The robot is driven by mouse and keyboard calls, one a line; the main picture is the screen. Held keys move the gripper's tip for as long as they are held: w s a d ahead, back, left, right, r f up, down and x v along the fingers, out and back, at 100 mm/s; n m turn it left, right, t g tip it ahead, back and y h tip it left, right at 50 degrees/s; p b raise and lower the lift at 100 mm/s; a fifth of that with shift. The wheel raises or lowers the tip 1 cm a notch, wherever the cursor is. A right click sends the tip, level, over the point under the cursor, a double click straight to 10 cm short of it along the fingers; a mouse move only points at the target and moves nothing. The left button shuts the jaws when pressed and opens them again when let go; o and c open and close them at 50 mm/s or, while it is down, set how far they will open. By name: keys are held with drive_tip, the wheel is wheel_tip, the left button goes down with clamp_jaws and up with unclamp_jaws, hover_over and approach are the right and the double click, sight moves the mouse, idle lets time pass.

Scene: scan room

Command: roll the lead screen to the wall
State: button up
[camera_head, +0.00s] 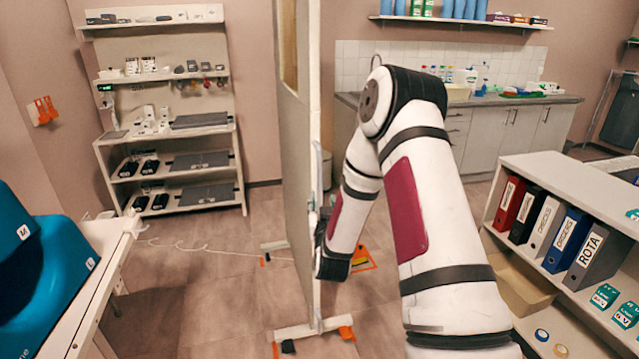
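The lead screen (296,130) stands upright in the middle of the view, seen nearly edge-on, with a window near its top. Its white feet (316,328) have orange ends and dark casters on the floor. My arm reaches from the lower right to the screen's right side. The end of my arm is at the screen's edge, about mid-height. My gripper's fingers are hidden behind the arm and the screen, so I cannot tell whether they hold it. The back wall (258,90) shows to the left of the screen.
A shelf unit (168,212) stands against the back wall at left. A white cable (195,248) lies across the floor towards the screen. A table edge (95,290) is at lower left. A binder shelf (570,170) stands at right and a counter (520,98) behind. An orange floor sign (362,259) is partly hidden.

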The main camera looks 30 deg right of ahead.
sight(320, 182)
drive_tip(key=x, duration=1.3)
drive_tip(key=shift+c, duration=0.5)
clamp_jaws()
